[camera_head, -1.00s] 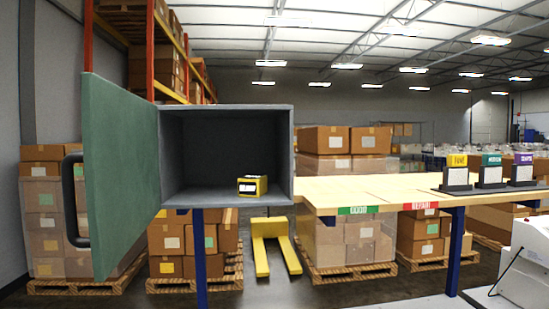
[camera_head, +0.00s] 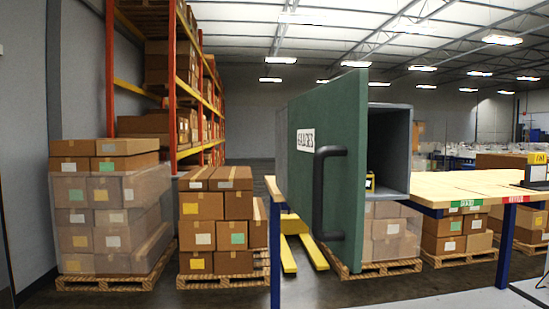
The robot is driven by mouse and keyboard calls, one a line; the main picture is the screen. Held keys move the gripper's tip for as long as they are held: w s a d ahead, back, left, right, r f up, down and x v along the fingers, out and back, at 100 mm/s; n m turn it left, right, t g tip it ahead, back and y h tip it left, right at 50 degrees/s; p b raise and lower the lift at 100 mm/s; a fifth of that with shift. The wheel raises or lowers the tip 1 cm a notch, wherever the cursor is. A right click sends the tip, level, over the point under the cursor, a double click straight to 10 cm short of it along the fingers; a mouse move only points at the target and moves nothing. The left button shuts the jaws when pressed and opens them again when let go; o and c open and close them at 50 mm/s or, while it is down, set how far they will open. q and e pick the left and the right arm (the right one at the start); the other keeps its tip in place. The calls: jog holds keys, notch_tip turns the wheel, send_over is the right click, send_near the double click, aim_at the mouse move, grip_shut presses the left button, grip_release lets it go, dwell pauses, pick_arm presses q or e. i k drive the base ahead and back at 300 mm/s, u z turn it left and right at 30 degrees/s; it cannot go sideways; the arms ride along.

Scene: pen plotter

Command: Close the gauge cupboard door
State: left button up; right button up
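The gauge cupboard (camera_head: 397,150) is a grey box at the left end of the workbench. Its green door (camera_head: 345,170) stands wide open toward me, with a dark handle (camera_head: 322,195) and a white label on its outer face; the label is too small to read surely. The door hides much of the cupboard's inside. A small yellow-and-black object (camera_head: 370,182) shows partly inside, past the door's edge. Neither of my grippers is in view.
The wooden workbench top (camera_head: 470,187) runs right, with green and red labels on its front edge. A yellow pallet jack (camera_head: 290,250) stands behind the bench's left leg. Stacked boxes on pallets (camera_head: 112,205) stand at the left.

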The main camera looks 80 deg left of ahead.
aim_at(328, 122)
jog(key=u, duration=2.35)
jog(key=i, duration=0.5)
